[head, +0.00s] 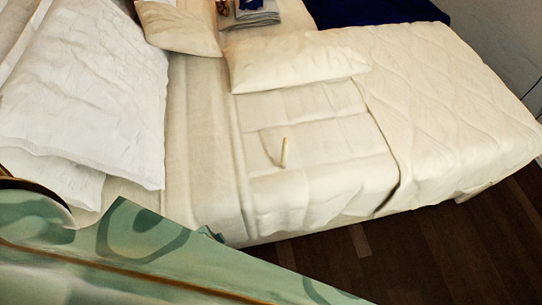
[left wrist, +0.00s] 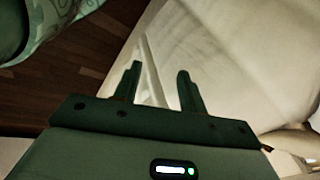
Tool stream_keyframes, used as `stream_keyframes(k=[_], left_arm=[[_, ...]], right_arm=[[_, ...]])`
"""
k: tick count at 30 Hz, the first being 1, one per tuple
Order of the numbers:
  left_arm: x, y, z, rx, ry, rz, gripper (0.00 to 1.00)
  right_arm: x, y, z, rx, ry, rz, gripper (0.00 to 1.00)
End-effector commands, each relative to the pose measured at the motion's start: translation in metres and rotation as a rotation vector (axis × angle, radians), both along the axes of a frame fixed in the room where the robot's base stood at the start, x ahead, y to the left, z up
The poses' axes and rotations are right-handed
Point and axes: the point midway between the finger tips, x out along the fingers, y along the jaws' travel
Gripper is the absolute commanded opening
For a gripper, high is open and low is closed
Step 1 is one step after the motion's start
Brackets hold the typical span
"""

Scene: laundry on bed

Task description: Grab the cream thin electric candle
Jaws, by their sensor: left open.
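The cream thin electric candle (head: 284,152) stands upright, slightly tilted, on the cream bedspread (head: 320,190) in the middle of the head view.
White pillows (head: 85,90) lie left of the candle, and a cream pillow (head: 295,62) lies behind it. Folded cloths (head: 250,18) lie at the back. A green patterned surface (head: 130,255) fills the lower left. Bedspread around the candle is clear. Dark wooden floor (head: 440,250) lies in front.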

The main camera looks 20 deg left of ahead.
Motion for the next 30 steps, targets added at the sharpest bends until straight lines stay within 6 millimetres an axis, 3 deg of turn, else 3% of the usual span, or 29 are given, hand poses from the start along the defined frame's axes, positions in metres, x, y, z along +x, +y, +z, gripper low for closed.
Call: stream_keyframes(k=[8, 13, 15, 17, 21, 30], left_arm=[[0.051, 0.012, 0.089, 0.103, -0.111, -0.043, 0.41], [0.080, 0.017, 0.155, 0.143, -0.228, -0.030, 0.41], [0.101, 0.012, 0.189, 0.114, -0.332, 0.001, 0.41], [0.127, -0.003, 0.208, 0.019, -0.457, 0.048, 0.41], [0.163, -0.033, 0.214, -0.198, -0.608, 0.124, 0.41], [0.201, -0.069, 0.211, -0.509, -0.729, 0.209, 0.41]], right_arm=[[-0.002, -0.002, -0.008, -0.003, 0.004, 0.001, 0.36], [-0.003, -0.004, -0.013, -0.005, 0.007, 0.002, 0.36], [-0.004, -0.004, -0.017, -0.005, 0.009, 0.002, 0.36], [-0.005, -0.004, -0.018, -0.006, 0.010, 0.002, 0.36], [-0.006, -0.004, -0.018, -0.006, 0.013, 0.002, 0.36], [-0.007, -0.004, -0.020, -0.006, 0.014, 0.002, 0.36]])
